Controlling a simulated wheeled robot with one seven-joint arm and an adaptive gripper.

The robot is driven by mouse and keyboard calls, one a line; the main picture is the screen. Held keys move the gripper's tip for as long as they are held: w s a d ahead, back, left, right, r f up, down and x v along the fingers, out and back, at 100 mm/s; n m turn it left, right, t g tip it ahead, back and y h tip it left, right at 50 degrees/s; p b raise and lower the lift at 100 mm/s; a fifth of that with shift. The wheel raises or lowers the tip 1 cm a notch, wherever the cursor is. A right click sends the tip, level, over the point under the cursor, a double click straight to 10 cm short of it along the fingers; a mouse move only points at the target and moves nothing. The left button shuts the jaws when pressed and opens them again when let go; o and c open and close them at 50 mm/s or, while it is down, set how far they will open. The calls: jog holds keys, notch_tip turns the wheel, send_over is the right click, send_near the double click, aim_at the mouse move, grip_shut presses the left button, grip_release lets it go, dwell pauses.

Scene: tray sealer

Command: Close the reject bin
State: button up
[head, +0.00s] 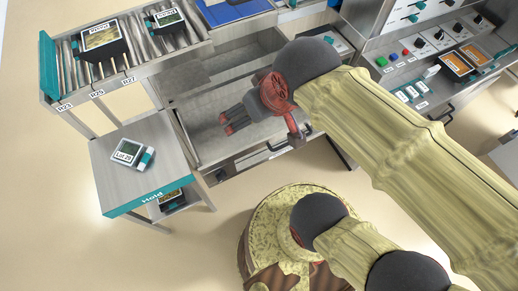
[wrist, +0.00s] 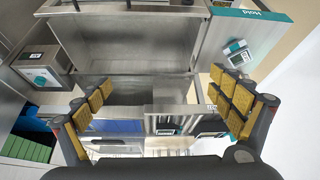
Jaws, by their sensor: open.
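The reject bin appears to be the steel drawer (head: 208,148) under the conveyor, pulled out with its inside showing. I cannot read a label on it. Its front edge and a bar handle face the robot, partly hidden by my arm. In the wrist view the drawer's bare steel inside (wrist: 130,48) fills the upper middle, with its front at the top edge. My gripper (head: 234,122) is open and empty, over the drawer's inside and behind its front. In the wrist view, the fingers of my gripper (wrist: 160,104) are spread wide with nothing between them.
A roller conveyor (head: 135,52) with labelled trays stands at the back left. The Hold table (head: 135,180) with a labelled pack (head: 128,152) stands left of the drawer. A control panel (head: 430,60) with buttons is at the right. Open floor lies in front on the left.

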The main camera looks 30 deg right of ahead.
jog(key=c, duration=0.4)
